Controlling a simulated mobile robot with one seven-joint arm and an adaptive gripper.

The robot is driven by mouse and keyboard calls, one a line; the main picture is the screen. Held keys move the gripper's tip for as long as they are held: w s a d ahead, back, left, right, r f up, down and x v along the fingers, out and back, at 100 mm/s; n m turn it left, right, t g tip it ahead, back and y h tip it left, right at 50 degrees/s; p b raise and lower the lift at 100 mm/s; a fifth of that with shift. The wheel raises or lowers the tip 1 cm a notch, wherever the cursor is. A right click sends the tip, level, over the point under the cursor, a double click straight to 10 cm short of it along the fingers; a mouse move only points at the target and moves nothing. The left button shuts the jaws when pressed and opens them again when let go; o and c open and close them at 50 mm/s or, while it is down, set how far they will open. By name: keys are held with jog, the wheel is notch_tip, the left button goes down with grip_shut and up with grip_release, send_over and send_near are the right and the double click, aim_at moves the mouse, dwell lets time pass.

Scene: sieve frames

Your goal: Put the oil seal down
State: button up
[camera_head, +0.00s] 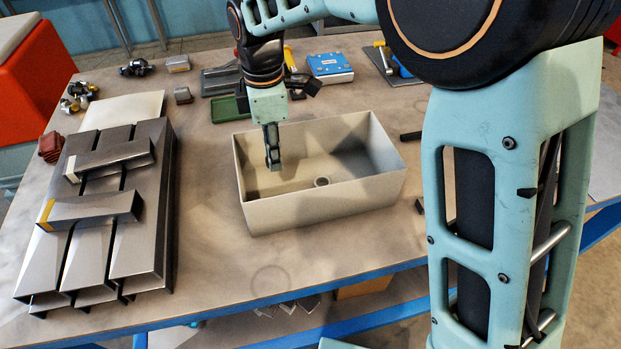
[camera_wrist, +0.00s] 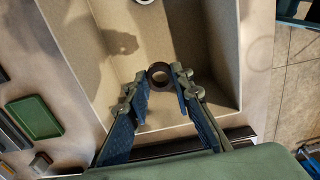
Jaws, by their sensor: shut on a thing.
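My gripper (camera_head: 272,158) points down into an open beige box (camera_head: 325,194) on the table, near its back left part. In the wrist view my gripper (camera_wrist: 161,78) has its fingertips on either side of a dark ring, the oil seal (camera_wrist: 158,65), and is shut on it. The seal is inside the outline of the box (camera_wrist: 204,60); its height above the box floor is hard to tell. In the head view the fingers mostly hide the seal. A light ring-shaped part (camera_head: 321,182) lies on the box floor, apart from my gripper.
Stacked grey metal channels (camera_head: 95,215) stand left of the box. A green tray (camera_head: 229,108) and a blue and white case (camera_head: 330,67) lie behind it. Small metal fittings (camera_head: 78,96) are at the back left. The table (camera_head: 215,255) is clear in front of the box.

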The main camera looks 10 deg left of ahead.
aim_at(278, 194)
notch_tip(278, 194, down, 11)
jog(key=shift+w+r+p, duration=0.1)
jog(key=shift+p, duration=0.3)
jog(key=shift+f, duration=0.2)
jog(key=o, duration=0.9)
jog(key=shift+o, duration=0.2)
jog(key=shift+r, duration=0.2)
notch_tip(278, 194, up, 12)
jog(key=shift+b, duration=0.3)
